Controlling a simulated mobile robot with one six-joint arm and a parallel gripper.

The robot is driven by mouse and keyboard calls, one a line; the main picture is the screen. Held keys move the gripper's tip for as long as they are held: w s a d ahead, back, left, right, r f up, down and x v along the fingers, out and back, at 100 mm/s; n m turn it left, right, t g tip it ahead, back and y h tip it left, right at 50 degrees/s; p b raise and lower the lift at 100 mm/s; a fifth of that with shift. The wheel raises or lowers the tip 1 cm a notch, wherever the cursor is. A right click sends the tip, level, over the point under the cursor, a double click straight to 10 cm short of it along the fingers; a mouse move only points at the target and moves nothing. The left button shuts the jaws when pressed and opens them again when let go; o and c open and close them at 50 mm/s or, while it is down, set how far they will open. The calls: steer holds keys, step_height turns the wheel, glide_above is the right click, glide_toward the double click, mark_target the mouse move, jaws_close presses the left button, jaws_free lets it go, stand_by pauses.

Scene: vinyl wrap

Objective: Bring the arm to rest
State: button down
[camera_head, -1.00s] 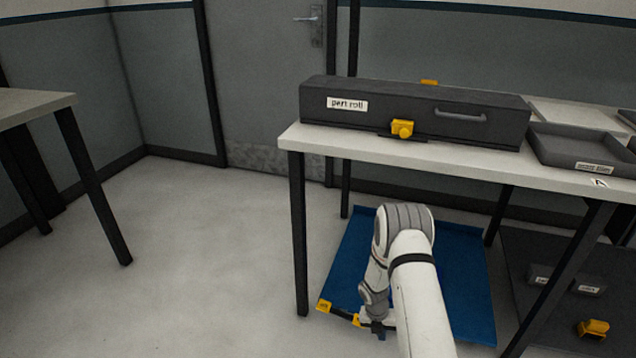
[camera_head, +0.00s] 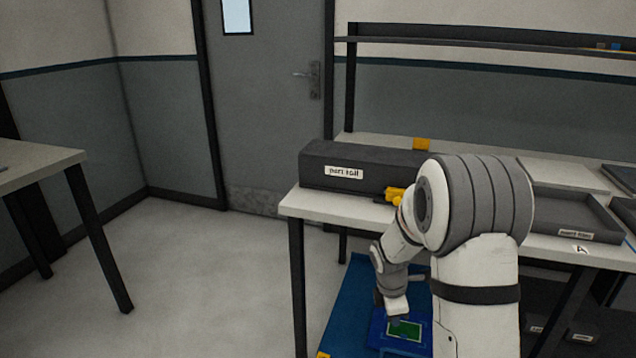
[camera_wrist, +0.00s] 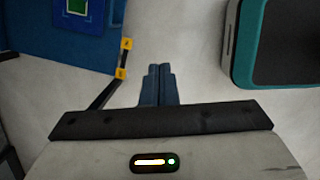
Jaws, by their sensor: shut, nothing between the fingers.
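My gripper (camera_wrist: 159,84) shows in the wrist view with its two blue fingers together and nothing between them. It points down over the pale floor. In the head view my white and grey arm is raised and folded in front of the table, and the fingers are hidden or too small to make out there. A blue mat (camera_head: 345,300) lies below the table, and its edge also shows at the upper left of the wrist view (camera_wrist: 40,50). A green-and-blue panel (camera_head: 405,330) lies on it, close to my wrist in the head view.
The table (camera_head: 330,205) carries a long dark box labelled "part roll" (camera_head: 330,168) with a yellow latch, partly behind my arm, and a grey tray (camera_head: 575,215). Another table (camera_head: 45,165) stands at the left. A teal-edged dark object (camera_wrist: 280,45) is at the wrist view's right. Floor between the tables is clear.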

steer(key=s+a+r+m+t+y+p, duration=0.1)
steer(key=s+r+m+p, duration=0.5)
steer(key=r, duration=1)
steer(key=s+a+r+m+t+y+p, duration=0.1)
steer(key=s+a+r+m+p, duration=0.1)
steer(key=s+r+m+p, duration=0.5)
steer(key=s+r+m, duration=0.5)
steer(key=s+r, duration=0.5)
steer(key=s, duration=0.1)
steer(key=shift+a+p, duration=0.3)
steer(key=shift+a, duration=0.1)
steer(key=shift+r, duration=0.1)
